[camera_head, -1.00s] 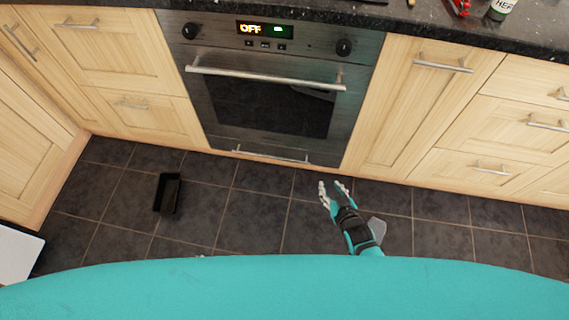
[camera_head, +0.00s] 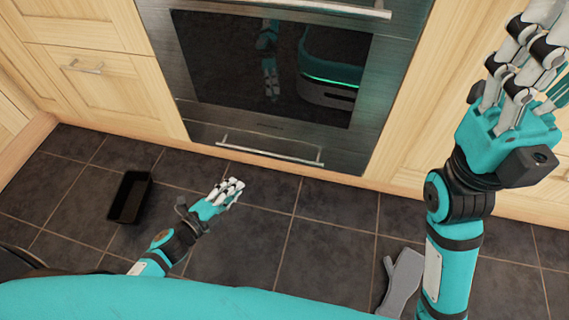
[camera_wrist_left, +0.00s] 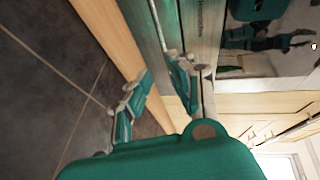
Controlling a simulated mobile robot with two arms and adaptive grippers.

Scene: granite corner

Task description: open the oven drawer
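The oven drawer (camera_head: 275,137) is the steel panel low under the oven's glass door, and it is shut. Its thin bar handle (camera_head: 270,150) runs along its front. My left gripper (camera_head: 234,186) is just below and in front of the handle, apart from it in the head view. In the left wrist view its fingers (camera_wrist_left: 158,88) are spread and empty, facing the steel front. My right gripper (camera_head: 525,50) is raised at the right, in front of the wooden cabinet, with its fingers extended and nothing visible in them.
The oven door (camera_head: 285,65) with its long upper handle (camera_head: 330,8) is shut. A black open box (camera_head: 130,197) lies on the tiled floor at the left. Wooden cabinets (camera_head: 95,85) flank the oven. The floor (camera_head: 330,225) before the drawer is mostly clear.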

